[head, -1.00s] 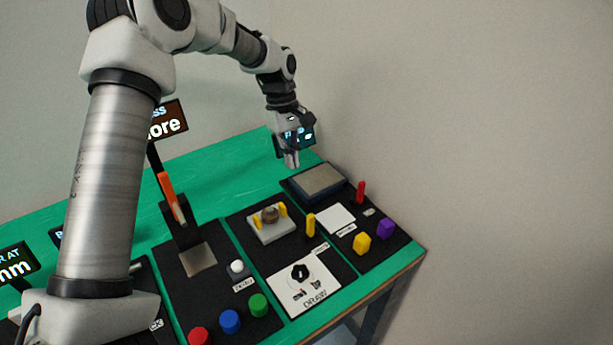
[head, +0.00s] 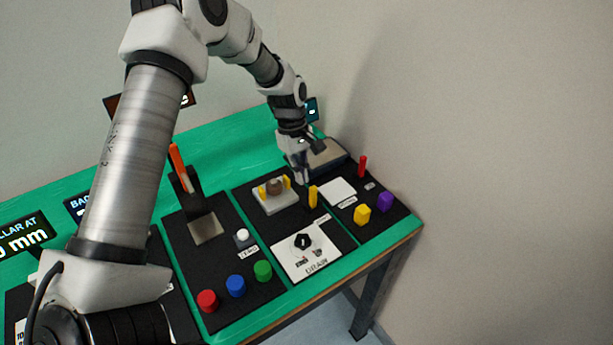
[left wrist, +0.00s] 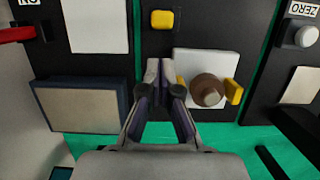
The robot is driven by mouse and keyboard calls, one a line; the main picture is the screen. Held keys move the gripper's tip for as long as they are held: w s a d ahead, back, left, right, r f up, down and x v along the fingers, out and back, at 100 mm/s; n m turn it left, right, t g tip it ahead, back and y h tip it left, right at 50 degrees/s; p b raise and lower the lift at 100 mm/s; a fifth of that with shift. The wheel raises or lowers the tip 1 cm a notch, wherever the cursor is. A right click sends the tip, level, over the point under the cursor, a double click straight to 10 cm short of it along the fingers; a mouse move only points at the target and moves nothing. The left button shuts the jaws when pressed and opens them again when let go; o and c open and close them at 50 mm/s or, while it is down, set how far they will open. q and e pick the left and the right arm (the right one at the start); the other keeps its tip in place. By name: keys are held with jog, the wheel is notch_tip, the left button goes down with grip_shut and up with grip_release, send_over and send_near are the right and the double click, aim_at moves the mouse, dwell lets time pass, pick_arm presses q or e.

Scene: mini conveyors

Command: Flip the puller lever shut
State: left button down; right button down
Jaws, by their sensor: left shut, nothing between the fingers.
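The yellow lever (head: 313,196) stands up from the middle black panel, right of a light block (head: 278,203) that carries a brown round piece (head: 274,187) between two yellow jaws. In the left wrist view the lever (left wrist: 161,19) shows from above as a yellow block, ahead of the fingers. The light block (left wrist: 205,65) is to their right there. My left gripper (head: 302,180) is shut and empty, pointing down behind the lever and beside the block. Its fingertips also show in the left wrist view (left wrist: 160,66), apart from the lever. My right gripper is out of view.
A grey pad (head: 325,155) in a dark frame lies just right of the gripper. A red lever (head: 362,166) and a white plate (head: 337,190) share that panel. An orange lever (head: 177,165) stands on the left panel. The wall is close on the right.

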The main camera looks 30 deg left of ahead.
aim_at(313, 197)
pick_arm(q)
jog(key=shift+s+d+r, duration=0.1)
jog(key=shift+s+d, duration=0.15)
jog(key=shift+d, duration=0.3)
jog(key=shift+s+d+r, duration=0.1)
jog(key=shift+s+d, duration=0.1)
jog(key=shift+d, duration=0.3)
jog(key=shift+s+d, duration=0.2)
jog(key=shift+w+f, duration=0.1)
jog(key=shift+w, duration=0.05)
